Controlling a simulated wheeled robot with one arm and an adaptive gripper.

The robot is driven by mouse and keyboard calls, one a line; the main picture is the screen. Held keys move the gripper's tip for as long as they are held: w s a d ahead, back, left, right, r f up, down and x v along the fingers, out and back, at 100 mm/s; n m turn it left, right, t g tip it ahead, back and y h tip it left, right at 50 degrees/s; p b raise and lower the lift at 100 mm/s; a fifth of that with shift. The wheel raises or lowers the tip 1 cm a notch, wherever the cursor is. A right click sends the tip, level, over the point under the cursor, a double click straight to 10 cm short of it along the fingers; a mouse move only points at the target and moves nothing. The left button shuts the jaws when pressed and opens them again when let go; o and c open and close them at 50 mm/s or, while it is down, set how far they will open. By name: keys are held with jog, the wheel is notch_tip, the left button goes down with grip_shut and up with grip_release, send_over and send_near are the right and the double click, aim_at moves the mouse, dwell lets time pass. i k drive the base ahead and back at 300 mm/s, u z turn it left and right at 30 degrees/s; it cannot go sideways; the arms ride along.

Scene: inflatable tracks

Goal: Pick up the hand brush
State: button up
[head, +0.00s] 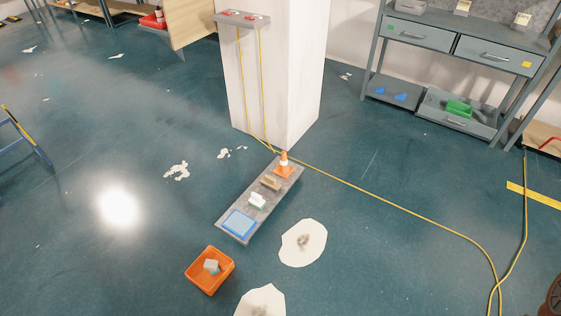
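A long grey board (231,219) lies on the floor in front of the white pillar, with a row of small items on it. A tan, block-like item (271,183) lies near its middle and looks most like the hand brush; bristles are too small to make out. Just nearer is a white and green item (257,201), which could also be a brush. A blue square (239,224) lies at the board's near end, and an orange and white cone (284,165) stands at the far end. My gripper is not in view.
An orange bin (210,271) holding a pale block stands nearer than the board. Yellow cables (380,197) run from the white pillar (272,70) across the floor at right. Floor left of the board is mostly clear.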

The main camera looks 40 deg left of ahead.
aim_at(268, 181)
jog(key=u, duration=0.5)
jog(key=i, duration=1.5)
jog(key=u, duration=1.8)
jog(key=i, duration=0.95)
jog(key=u, duration=0.8)
